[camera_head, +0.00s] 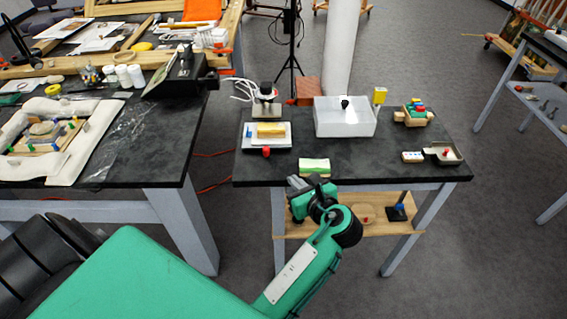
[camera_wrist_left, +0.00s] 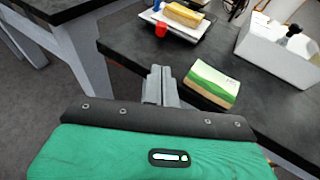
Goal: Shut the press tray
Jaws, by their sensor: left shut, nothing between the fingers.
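A flat pale tray (camera_head: 281,144) carries a yellow block (camera_head: 271,130) and has a red knob (camera_head: 266,151) at its front edge. It looks like the press tray, but I cannot tell for sure, nor how far it is pulled out. In the left wrist view the tray (camera_wrist_left: 205,27) is at the top, with its red knob (camera_wrist_left: 161,29). My left gripper (camera_head: 298,183) is at the table's front edge, below and right of the red knob, apart from it. Its fingers (camera_wrist_left: 160,72) are together and empty, near a green-and-white block (camera_wrist_left: 211,84).
The dark table (camera_head: 352,161) also holds a white box (camera_head: 345,122) with a black knob, a crate of coloured blocks (camera_head: 413,117) and a small tray (camera_head: 443,157) at right. A second table (camera_head: 120,166) stands left across a gap.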

